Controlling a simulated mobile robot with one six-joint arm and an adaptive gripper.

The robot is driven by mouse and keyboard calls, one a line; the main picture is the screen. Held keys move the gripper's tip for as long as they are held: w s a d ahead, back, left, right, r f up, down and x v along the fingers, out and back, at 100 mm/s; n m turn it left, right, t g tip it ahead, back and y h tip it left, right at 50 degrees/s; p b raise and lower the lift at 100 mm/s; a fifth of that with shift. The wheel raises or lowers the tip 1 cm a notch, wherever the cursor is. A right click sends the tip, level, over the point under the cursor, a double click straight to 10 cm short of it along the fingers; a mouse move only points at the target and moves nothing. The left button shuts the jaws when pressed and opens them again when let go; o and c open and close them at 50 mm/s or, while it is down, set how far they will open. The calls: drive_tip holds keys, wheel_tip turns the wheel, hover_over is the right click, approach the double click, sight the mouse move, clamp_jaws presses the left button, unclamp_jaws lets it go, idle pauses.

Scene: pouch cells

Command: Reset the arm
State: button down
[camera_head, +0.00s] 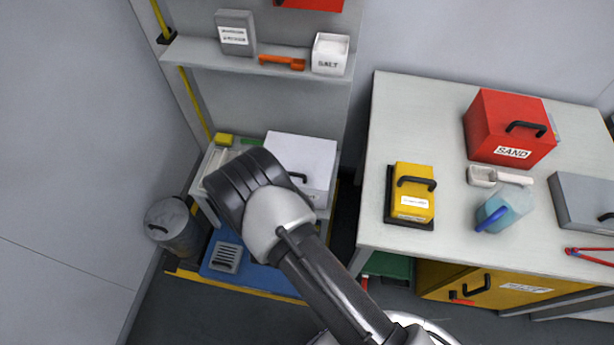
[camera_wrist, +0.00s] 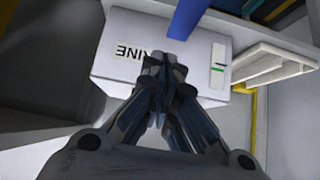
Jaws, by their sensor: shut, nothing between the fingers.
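My gripper (camera_wrist: 163,62) shows in the wrist view with its fingers drawn together and nothing between them. It points toward a white box (camera_wrist: 120,45) with a label that reads "INE" upside down; the rest of the label is hidden or unreadable. In the head view my arm reaches up and left from the bottom, and its wrist hides the gripper. The white box with a black handle (camera_head: 312,160) stands just behind and right of my wrist. I cannot tell whether fingers and box touch.
A workbench (camera_head: 400,110) at right holds a red SAND box (camera_head: 500,130), a yellow box (camera_head: 412,190), a blue-tinted jug (camera_head: 508,207) and a grey case (camera_head: 585,200). A shelf (camera_head: 200,52) with a SALT container (camera_head: 330,55) hangs above. A metal bin (camera_head: 172,228) stands at left.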

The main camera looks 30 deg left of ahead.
drive_tip(key=w+a+r, duration=0.2)
drive_tip(key=w+r, duration=0.2)
drive_tip(key=r, duration=0.4)
drive_tip(key=w+d+r+g+y, duration=0.15)
drive_tip(key=d+r, duration=0.25)
drive_tip(key=r, duration=0.5)
drive_tip(key=w+d+r+m, duration=0.1)
drive_tip(key=w+d+r, duration=0.25)
drive_tip(key=r, duration=0.45)
drive_tip(key=w+d+r+g, duration=0.1)
drive_tip(key=d+r, duration=0.3)
drive_tip(key=r, duration=0.5)
drive_tip(key=s+d+r, duration=0.3)
drive_tip(key=d+r, duration=0.3)
drive_tip(key=d, duration=0.1)
drive_tip(key=s+d+r, duration=0.3)
drive_tip(key=d+r, duration=0.2)
drive_tip(key=d, duration=0.2)
drive_tip(key=s+d+r+m+h, duration=0.1)
drive_tip(key=s+d+r+h, duration=0.1)
drive_tip(key=s+d, duration=0.5)
drive_tip(key=s+d+r+g+h, duration=0.1)
drive_tip(key=s+d, duration=0.7)
drive_tip(key=shift+s+r+m+h, duration=0.35)
drive_tip(key=shift+m, duration=0.05)
drive_tip(key=shift+g, duration=0.25)
